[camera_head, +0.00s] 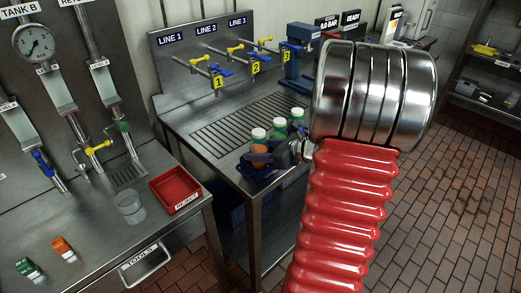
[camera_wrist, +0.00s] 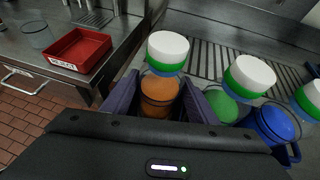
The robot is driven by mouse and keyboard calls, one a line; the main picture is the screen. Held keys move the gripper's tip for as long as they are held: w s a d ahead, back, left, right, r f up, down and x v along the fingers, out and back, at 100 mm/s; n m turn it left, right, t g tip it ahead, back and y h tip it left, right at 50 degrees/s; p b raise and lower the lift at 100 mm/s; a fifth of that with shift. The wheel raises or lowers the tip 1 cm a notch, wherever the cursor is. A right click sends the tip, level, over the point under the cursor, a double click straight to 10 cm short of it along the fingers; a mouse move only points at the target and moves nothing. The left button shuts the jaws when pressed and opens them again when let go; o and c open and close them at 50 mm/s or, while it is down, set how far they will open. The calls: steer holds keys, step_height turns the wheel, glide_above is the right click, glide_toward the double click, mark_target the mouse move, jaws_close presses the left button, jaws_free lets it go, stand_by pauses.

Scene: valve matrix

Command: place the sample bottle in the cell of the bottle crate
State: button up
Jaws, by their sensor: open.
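A sample bottle with orange contents, a green neck band and a white cap (camera_wrist: 168,50) stands upright between the two dark fingers of my gripper (camera_wrist: 160,97). The fingers are open, one on each side of its body; I cannot tell whether they touch it. In the head view, the bottle (camera_head: 259,134) and my gripper (camera_head: 261,156) are at the front corner of the steel bench. A blue edge (camera_wrist: 294,156), apparently of the bottle crate, shows low at the right of the wrist view. The crate's cells and the bottle's base are mostly hidden.
Bottles with green contents (camera_wrist: 245,76) and blue contents (camera_wrist: 272,124) stand to the right, close to my right finger. A red reject tray (camera_wrist: 77,51) and a clear beaker (camera_head: 130,207) are on the left counter. Valves (camera_head: 217,80) line the bench's back panel.

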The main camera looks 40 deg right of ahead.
steer(key=shift+r, duration=0.1)
steer(key=v, duration=1.2)
stand_by(0.6)
steer(key=w+a+n+g+y, duration=0.15)
steer(key=a+n+g, duration=0.45)
steer(key=a+n, duration=1.15)
steer(key=s+a+r+n+h, duration=0.2)
steer(key=s+a+n, duration=0.1)
steer(key=a+n, duration=0.5)
steer(key=s+a+r+n+h, duration=0.2)
steer(key=s+a+n, duration=0.2)
steer(key=a+n, duration=0.4)
steer(key=shift+s+r+g, duration=0.2)
steer(key=shift+s+g, duration=0.05)
steer(key=shift+g, duration=0.15)
